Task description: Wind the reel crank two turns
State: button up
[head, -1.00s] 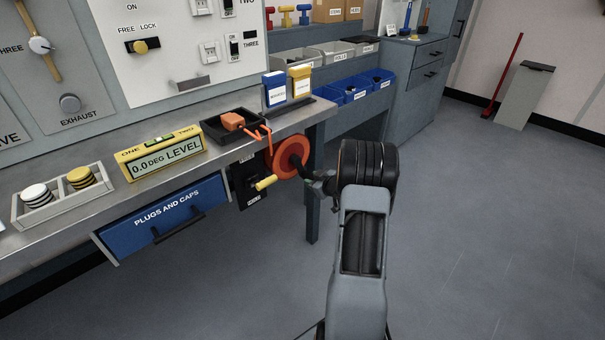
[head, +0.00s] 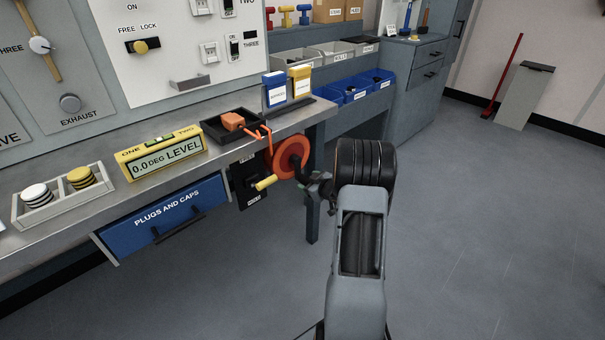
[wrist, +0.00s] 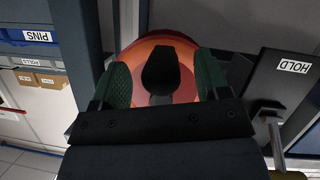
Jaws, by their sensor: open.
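The orange reel (head: 290,157) is mounted at the bench's front edge, near its right corner. In the wrist view the reel (wrist: 190,60) shows as an orange disc behind a black crank knob (wrist: 161,68). My gripper (head: 314,187) is at the reel's lower right in the head view. In the wrist view my gripper (wrist: 162,80) is open, with one green-padded finger on each side of the black knob. Gaps show between the knob and both pads. The crank's arm is mostly hidden behind the knob.
A black plate marked HOLD (wrist: 290,68), with a metal lever and a yellow handle (head: 265,182), is close beside the reel. A bench leg (head: 313,215) stands behind my gripper. A blue drawer (head: 165,215) is to the left.

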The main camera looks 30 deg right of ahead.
jog(key=p+v, duration=0.3)
jog(key=v, duration=0.4)
dwell(0.3)
dwell(0.4)
